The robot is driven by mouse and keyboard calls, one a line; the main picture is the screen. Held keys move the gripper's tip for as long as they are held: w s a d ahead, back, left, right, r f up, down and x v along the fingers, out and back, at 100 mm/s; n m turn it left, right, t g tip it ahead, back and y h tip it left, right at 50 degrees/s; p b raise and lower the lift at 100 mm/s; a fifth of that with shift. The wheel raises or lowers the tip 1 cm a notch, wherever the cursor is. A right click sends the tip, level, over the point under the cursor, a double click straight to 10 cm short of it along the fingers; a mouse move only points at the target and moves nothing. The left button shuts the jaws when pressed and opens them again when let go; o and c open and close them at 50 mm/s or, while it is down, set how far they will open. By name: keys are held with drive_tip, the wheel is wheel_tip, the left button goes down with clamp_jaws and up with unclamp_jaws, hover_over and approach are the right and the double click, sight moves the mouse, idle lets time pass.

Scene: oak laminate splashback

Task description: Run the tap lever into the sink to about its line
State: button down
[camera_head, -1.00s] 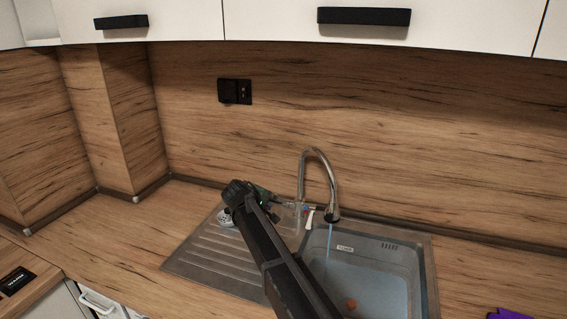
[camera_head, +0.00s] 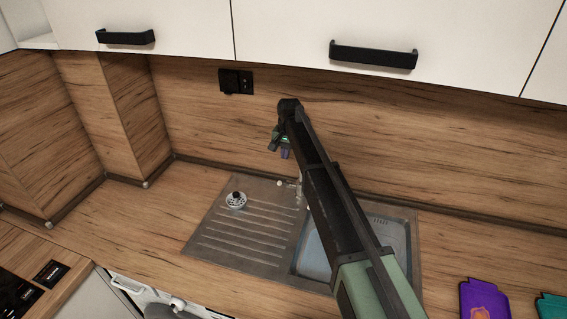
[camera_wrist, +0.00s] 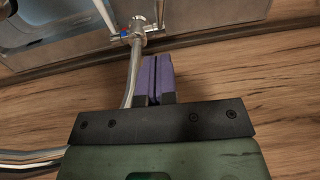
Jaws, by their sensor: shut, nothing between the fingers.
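The chrome tap (camera_wrist: 137,27) shows in the wrist view, with its base and a blue mark at the top and its curved neck running down beside my fingers. In the head view my arm hides most of the tap; a small part (camera_head: 298,188) shows left of the arm. A thin pale streak runs from the base in the wrist view; I cannot tell whether it is the lever or water. My gripper (camera_head: 285,154) is shut and empty, its purple fingers (camera_wrist: 155,78) above and behind the tap base. The sink (camera_head: 311,258) looks bluish inside; its line and water level are hidden.
The ribbed drainboard (camera_head: 240,238) lies left of the basin with a round strainer (camera_head: 236,200) on it. A wooden splashback (camera_head: 200,125) stands close behind, with a black socket (camera_head: 236,81). Cabinets hang above. A purple item (camera_head: 484,298) lies at the front right.

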drive_tip(key=f+b, duration=0.9)
drive_tip(key=f, duration=0.1)
drive_tip(key=shift+a, duration=0.3)
drive_tip(key=shift+r, duration=0.1)
